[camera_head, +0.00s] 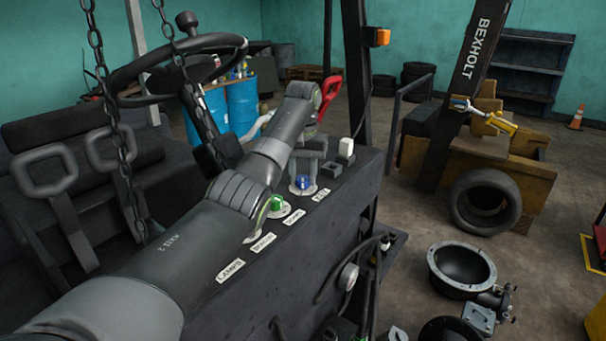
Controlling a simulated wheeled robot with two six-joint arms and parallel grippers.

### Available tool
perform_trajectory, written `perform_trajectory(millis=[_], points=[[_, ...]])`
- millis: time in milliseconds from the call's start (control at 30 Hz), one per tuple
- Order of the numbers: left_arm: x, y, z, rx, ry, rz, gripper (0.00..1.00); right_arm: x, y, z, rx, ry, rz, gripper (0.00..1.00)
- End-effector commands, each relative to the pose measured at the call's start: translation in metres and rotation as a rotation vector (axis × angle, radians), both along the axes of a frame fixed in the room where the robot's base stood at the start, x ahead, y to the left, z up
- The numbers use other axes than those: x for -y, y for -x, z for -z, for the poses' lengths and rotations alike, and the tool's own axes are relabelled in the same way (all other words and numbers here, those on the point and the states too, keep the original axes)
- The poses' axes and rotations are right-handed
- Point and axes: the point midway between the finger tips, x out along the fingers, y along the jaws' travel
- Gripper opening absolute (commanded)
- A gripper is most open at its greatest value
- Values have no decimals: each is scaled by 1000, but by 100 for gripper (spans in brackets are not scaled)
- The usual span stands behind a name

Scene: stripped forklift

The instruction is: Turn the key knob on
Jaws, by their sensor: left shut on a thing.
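The dark control panel (300,255) has a row of knobs, with white labels beside them. A blue knob (303,182) sits on a pale round base beside the farthest label, which seems to read KEY (320,194). My left arm comes in from the lower left and reaches over the panel. Its gripper (304,168) points down at the blue knob and is shut on it, partly hiding it. The direction the knob is turned cannot be made out. My right gripper is not in view.
A green knob (278,203) sits nearer on the panel, close beside my left arm. White and dark switches (346,148) and a red handle (330,92) stand beyond the gripper. The steering wheel (180,65) and hanging chains (118,130) are on the left.

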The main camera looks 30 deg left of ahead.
Motion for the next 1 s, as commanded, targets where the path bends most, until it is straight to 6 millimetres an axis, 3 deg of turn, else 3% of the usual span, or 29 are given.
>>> perform_trajectory(millis=[633, 667, 800, 1000], points=[[0, -1, -2, 4, -1, 52, 11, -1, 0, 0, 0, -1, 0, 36], [0, -1, -2, 4, 0, 52, 37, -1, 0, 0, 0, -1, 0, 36], [0, 0, -1, 3, 0, 52, 55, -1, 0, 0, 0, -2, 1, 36], [0, 0, -1, 2, -1, 51, 56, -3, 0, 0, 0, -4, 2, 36]])
